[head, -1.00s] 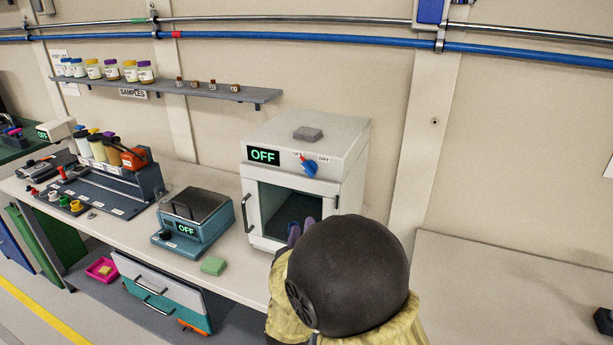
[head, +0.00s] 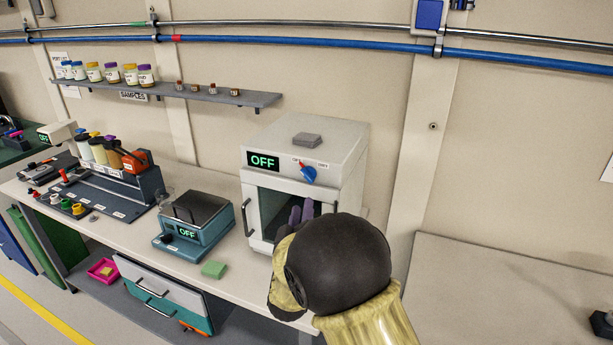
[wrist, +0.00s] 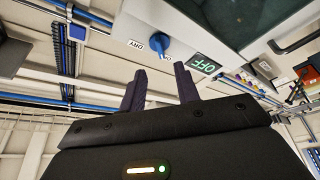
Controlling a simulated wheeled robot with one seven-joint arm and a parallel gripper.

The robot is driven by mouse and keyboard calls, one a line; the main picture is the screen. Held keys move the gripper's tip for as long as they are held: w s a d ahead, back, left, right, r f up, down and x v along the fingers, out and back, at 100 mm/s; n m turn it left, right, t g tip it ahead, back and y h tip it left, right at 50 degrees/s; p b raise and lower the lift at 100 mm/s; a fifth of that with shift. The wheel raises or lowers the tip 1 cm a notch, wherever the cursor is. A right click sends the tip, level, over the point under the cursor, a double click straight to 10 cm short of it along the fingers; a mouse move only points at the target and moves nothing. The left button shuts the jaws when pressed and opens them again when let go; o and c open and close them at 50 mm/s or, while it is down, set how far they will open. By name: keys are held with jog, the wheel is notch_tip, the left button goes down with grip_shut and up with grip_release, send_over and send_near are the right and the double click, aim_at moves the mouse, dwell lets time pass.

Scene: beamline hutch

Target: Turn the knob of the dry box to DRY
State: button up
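The dry box (head: 330,160) is a white cabinet with a dark glass door on the bench. Its green display (head: 263,161) reads OFF. The blue knob (head: 308,175) with a red mark sits on the upper front, right of the display, between the OFF and DRY labels; the red mark points up-left, toward OFF. My gripper (head: 301,213) is in front of the door, below the knob and apart from it. In the wrist view the knob (wrist: 158,47) lies beyond the gap between my two dark fingers (wrist: 160,88), which are spread with nothing between them.
A grey block (head: 307,139) lies on top of the dry box. Left of it stand a teal device (head: 195,222) with an OFF display and a green sponge-like block (head: 214,269). A sample shelf (head: 180,93) hangs on the wall. The surface at right (head: 500,285) is mostly clear.

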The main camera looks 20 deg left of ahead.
aim_at(306, 178)
jog(key=p+x, duration=0.2)
jog(key=x, duration=0.6)
jog(key=shift+w+r+p, duration=0.25)
jog(key=shift+p, duration=0.15)
jog(key=shift+w+a+r, duration=0.1)
jog(key=shift+w+a, duration=0.1)
jog(key=shift+w, duration=0.45)
grip_shut()
